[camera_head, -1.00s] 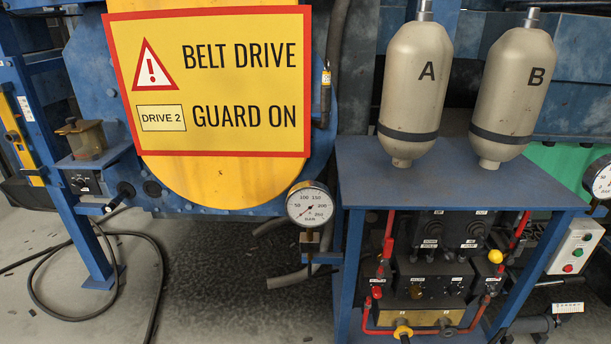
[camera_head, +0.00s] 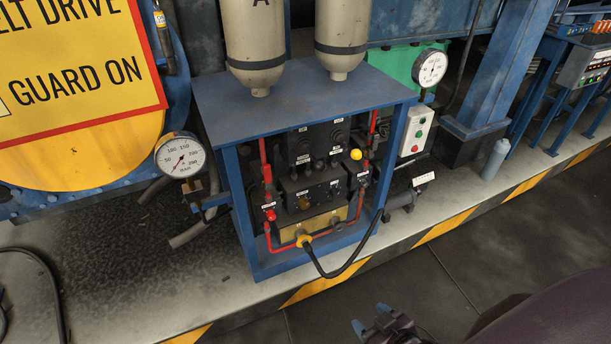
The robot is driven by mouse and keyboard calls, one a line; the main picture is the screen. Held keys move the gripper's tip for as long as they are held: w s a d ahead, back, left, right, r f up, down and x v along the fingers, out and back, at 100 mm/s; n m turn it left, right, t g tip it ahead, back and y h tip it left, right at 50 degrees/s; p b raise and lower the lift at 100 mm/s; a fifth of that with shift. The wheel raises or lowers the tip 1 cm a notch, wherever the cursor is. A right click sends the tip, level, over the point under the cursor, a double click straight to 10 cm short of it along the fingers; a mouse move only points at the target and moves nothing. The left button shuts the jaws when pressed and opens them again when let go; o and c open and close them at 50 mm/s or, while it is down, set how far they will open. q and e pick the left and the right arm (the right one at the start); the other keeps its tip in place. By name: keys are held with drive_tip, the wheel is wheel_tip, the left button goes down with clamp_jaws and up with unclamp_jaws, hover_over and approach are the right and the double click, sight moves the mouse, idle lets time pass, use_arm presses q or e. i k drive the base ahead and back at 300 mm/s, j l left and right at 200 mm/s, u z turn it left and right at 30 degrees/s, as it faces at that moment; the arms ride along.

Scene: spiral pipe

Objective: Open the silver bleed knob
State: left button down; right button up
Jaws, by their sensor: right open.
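The valve block (camera_head: 318,193) sits inside a blue frame under the two tanks. It carries several small dark, red and yellow knobs with white labels. I cannot make out for certain which one is the silver bleed knob; the parts are small and the labels unreadable. My right gripper (camera_head: 371,318) is at the bottom edge, its blue fingertips apart and nothing visible between them. It is well below and in front of the block, touching nothing there. My left gripper is not in view.
Red pipes (camera_head: 267,184) flank the block. A black hose (camera_head: 345,268) loops out from a yellow fitting (camera_head: 304,240). Pressure gauges stand left (camera_head: 181,157) and right (camera_head: 430,68). A yellow-black floor stripe (camera_head: 447,223) runs in front; the dark floor beyond is clear.

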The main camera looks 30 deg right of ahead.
sight(364, 183)
drive_tip(key=z, duration=1.25)
